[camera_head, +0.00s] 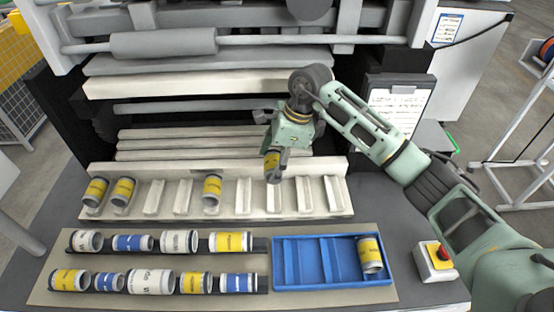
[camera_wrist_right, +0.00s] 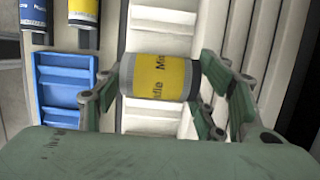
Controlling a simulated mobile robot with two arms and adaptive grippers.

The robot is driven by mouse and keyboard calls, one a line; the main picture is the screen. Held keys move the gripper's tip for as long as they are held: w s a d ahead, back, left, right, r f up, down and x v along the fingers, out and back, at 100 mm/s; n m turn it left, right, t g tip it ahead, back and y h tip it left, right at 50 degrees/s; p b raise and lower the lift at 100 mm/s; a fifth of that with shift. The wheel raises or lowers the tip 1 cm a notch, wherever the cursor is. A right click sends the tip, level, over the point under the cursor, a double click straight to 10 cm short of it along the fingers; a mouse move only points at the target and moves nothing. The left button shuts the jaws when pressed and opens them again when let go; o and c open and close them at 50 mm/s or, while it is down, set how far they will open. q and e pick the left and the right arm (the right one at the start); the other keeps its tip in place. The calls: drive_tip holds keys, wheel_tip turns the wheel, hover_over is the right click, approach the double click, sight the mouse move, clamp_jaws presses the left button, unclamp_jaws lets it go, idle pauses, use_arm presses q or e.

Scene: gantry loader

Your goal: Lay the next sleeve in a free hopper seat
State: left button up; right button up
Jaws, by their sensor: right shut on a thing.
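My right gripper (camera_head: 275,150) is shut on a yellow-banded sleeve (camera_head: 271,161) with grey ends. It holds the sleeve over the right half of the pale hopper rack (camera_head: 228,211). In the right wrist view the held sleeve (camera_wrist_right: 158,77) lies crosswise between the fingers (camera_wrist_right: 160,85). Three yellow sleeves lie in rack seats: two at the left end (camera_head: 95,191) (camera_head: 122,191) and one near the middle (camera_head: 212,189). Empty seats show between them (camera_head: 182,196) and to the right (camera_head: 305,194). The seat below the gripper is partly hidden. My left gripper is out of view.
In front of the rack, two dark rails (camera_head: 262,283) carry several yellow, blue and white sleeves. A blue tray (camera_head: 331,284) beside them holds one yellow sleeve (camera_head: 370,254). A red button box (camera_head: 436,261) stands at the right. Machine rollers (camera_head: 165,43) and bars rise behind the rack.

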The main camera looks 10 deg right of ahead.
wheel_tip(320, 180, down, 8)
drive_tip(key=b, duration=0.4)
drive_tip(key=shift+w+r, duration=0.1)
drive_tip(key=shift+r, duration=0.15)
drive_tip(key=shift+f+b, duration=0.75)
drive_tip(key=shift+b, duration=0.05)
drive_tip(key=o, duration=1.6)
drive_tip(key=shift+r, duration=0.1)
drive_tip(key=shift+c, duration=0.2)
drive_tip(key=shift+d, duration=0.1)
drive_tip(key=w+a+p+v, duration=0.1)
drive_tip(key=p+v, duration=0.2)
drive_tip(key=v, duration=1.4)
drive_tip(key=shift+s+a+r, duration=0.35)
drive_tip(key=shift+s+r, duration=0.1)
drive_tip(key=shift+r, duration=0.1)
